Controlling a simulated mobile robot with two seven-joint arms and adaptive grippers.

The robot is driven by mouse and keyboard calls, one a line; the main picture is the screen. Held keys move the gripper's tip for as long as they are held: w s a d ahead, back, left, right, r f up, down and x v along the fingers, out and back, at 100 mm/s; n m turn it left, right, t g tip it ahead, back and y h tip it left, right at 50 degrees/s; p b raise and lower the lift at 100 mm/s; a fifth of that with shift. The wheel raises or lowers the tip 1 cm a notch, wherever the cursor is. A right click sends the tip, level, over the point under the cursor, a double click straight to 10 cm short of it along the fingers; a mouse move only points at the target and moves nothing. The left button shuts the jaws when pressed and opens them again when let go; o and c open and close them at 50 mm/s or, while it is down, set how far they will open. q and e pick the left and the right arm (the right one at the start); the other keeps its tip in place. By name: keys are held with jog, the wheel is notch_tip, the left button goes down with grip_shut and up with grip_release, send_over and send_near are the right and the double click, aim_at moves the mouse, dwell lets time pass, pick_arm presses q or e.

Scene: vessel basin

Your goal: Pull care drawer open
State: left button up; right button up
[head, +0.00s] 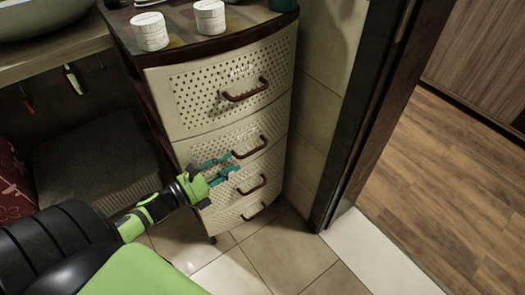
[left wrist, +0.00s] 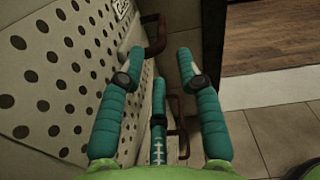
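A cream perforated drawer unit (head: 215,105) stands against the wall with several stacked drawers, all looking shut. My left gripper (head: 236,161) is in front of the unit, fingers apart and empty, close to the second handle. In the left wrist view, a brown handle (left wrist: 156,38) lies just beyond the teal fingertips (left wrist: 160,58); I see no clear contact. My right gripper is not in view.
White jars (head: 150,31) stand on the unit's dark top. A counter (head: 55,60) with a basin is at the left. A dark door frame (head: 365,110) stands close on the right. The tiled floor (head: 270,255) in front is clear.

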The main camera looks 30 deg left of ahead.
aim_at(242, 158)
pick_arm(q)
jog(key=shift+m, duration=0.4)
jog(key=shift+r+x, duration=0.2)
jog(key=shift+x, duration=1.7)
jog(key=shift+r+x, duration=0.15)
jog(key=shift+x, duration=1.75)
jog(key=shift+d, duration=0.2)
jog(key=shift+s, duration=0.1)
grip_shut()
